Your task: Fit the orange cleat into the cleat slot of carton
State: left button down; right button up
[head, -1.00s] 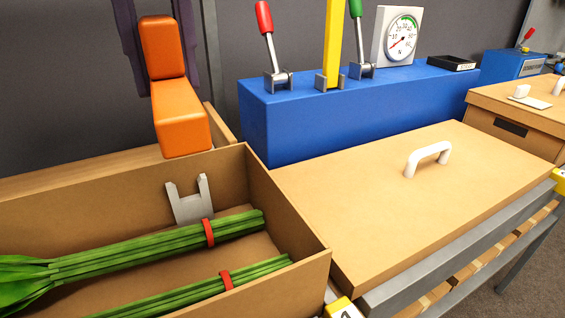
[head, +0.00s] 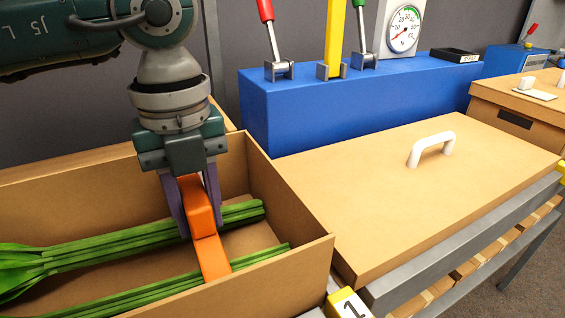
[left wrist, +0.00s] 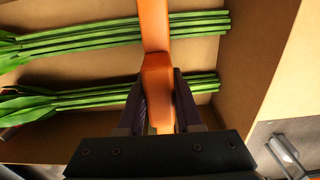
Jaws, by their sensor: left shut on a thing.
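The orange cleat (head: 212,252) is held in my left gripper (head: 192,207), whose purple fingers are shut on its upper part. It slants down into the open carton (head: 298,278), over the green tulip bunches (head: 110,240). In the left wrist view the cleat (left wrist: 155,55) runs between the fingers (left wrist: 160,115) and crosses above both bunches (left wrist: 90,97). The cleat slot is hidden behind my gripper and the cleat. I cannot tell whether the cleat touches a bunch or the slot. My right gripper is not in view.
A closed cardboard lid with a white handle (head: 432,148) lies right of the carton. A blue block (head: 350,108) with levers, a yellow post and a gauge (head: 404,28) stands behind.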

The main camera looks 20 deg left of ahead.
aim_at(194, 191)
pick_arm(q)
jog(key=shift+f, duration=0.3)
jog(key=shift+f, duration=0.2)
jog(key=c, duration=0.6)
grip_release()
jog(key=shift+r, duration=0.3)
notch_tip(194, 191, up, 12)
jog(key=shift+f, duration=0.1)
jog(key=shift+d, duration=0.1)
